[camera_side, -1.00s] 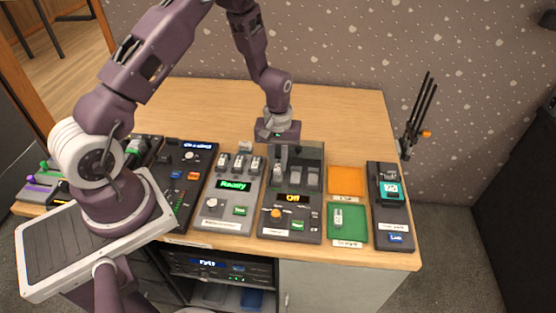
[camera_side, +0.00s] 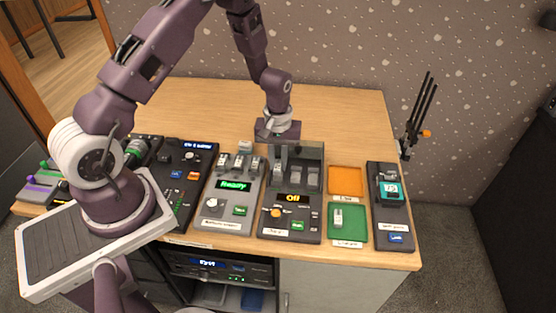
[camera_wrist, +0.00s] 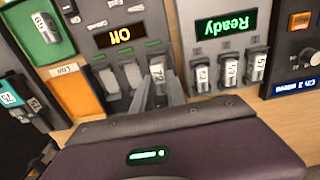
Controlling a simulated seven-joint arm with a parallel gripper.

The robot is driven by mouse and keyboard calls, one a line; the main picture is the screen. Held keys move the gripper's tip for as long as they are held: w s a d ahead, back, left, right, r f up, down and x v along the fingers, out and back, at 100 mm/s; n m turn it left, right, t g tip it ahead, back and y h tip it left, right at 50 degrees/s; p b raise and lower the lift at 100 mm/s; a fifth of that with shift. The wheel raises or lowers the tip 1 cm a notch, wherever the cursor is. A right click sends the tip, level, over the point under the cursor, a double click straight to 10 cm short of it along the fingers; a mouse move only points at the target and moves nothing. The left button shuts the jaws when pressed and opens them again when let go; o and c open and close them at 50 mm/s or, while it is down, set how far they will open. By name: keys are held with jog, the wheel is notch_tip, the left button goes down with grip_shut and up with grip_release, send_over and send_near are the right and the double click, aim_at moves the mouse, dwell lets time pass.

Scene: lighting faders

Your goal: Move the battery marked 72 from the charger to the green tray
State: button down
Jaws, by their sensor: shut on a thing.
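The battery marked 72 (camera_wrist: 157,74) is light grey and stands in the rightmost bay, in the wrist view, of the dark unit with the orange "Off" display (camera_wrist: 118,37). My gripper (camera_wrist: 158,84) is shut on it, with one finger on each side. In the side view my gripper (camera_side: 280,165) points down into the left bay of that unit (camera_side: 267,226), and its fingers mostly hide the battery. I cannot tell whether the battery has left the bay floor. The green tray (camera_side: 357,234) is to the right and holds another battery (camera_side: 338,219).
An orange tray (camera_side: 345,181) lies behind the green one. A unit with a green "Ready" display (camera_side: 236,185) holds several batteries close to my gripper's left. The table behind is clear.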

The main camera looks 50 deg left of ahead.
aim_at(278, 164)
jog(key=shift+r, duration=2.5)
notch_tip(278, 164, up, 4)
jog(key=shift+r, duration=0.1)
